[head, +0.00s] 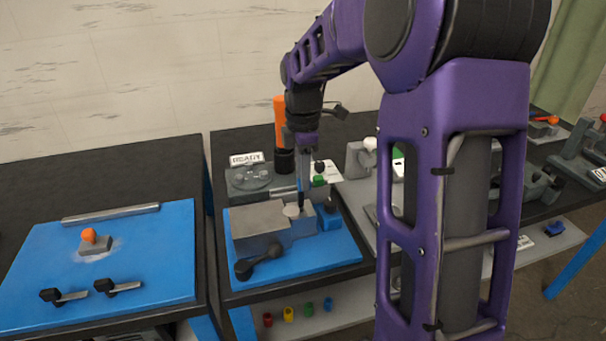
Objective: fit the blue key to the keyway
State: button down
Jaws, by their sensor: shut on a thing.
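My gripper (301,202) points down over the grey machine block (260,222) on the middle bench. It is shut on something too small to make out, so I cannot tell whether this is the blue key. A pale round part (292,211) is right beside the fingertips. A blue block (330,220) with a dark top stands just right of the gripper. The keyway cannot be made out at this size.
A black-knobbed lever (260,262) sticks out in front of the block. Behind it are a grey dial unit (250,178) and an orange-topped post (280,115). The left blue mat (150,255) holds an orange-knobbed part and two black-knobbed handles. Small coloured pieces (289,313) lie on the lower shelf.

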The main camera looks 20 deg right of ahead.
jog(key=shift+f+b, duration=1.55)
jog(key=shift+f, duration=1.5)
jog(key=c, duration=0.6)
grip_release()
jog(key=shift+r, duration=0.1)
notch_tip(320, 180, up, 17)
jog(key=p, duration=0.2)
jog(key=shift+r+p, duration=0.2)
jog(key=shift+p, duration=0.2)
